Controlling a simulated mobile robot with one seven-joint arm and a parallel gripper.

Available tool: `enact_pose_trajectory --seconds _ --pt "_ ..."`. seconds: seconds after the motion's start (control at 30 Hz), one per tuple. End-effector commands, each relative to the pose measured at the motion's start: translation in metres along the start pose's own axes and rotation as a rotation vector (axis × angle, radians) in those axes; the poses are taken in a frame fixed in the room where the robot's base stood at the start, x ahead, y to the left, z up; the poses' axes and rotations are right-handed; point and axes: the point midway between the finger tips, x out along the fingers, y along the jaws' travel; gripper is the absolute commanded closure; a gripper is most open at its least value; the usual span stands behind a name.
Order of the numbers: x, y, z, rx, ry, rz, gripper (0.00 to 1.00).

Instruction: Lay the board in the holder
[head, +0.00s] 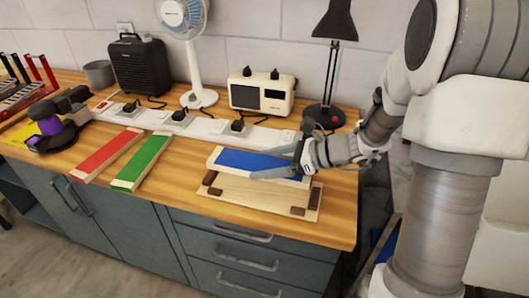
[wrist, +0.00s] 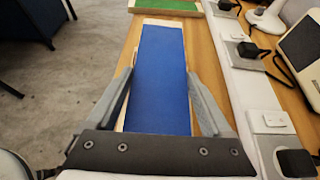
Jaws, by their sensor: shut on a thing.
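The blue board (head: 236,158) has pale wooden ends and lies over the holder at the right of the bench. The holder (head: 255,203) is a pale wooden base with dark brown corner blocks. My gripper (head: 262,168) is shut on the board across its width, near its right end in the head view. In the wrist view the blue board (wrist: 160,60) runs lengthwise away between the two fingers. The board appears raised above the holder's base, with its left end over the left blocks. The board hides the holder's back part, so contact there cannot be told.
A green board (head: 141,160) and a red board (head: 108,153) lie to the left. A power strip (head: 203,128) runs behind. A cream radio (head: 262,95), fan (head: 198,98) and black lamp (head: 326,115) stand at the back. The bench's front edge is close to the holder.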

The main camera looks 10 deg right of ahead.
Motion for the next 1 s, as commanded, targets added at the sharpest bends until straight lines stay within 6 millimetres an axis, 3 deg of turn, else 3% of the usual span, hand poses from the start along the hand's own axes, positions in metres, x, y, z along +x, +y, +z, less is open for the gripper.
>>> enact_pose_trajectory --seconds 0.27,1.0 --pt "0.002 0.0 -0.004 0.0 -0.001 0.0 0.94" --pt "0.022 0.0 -0.045 0.0 -0.001 0.0 0.94"
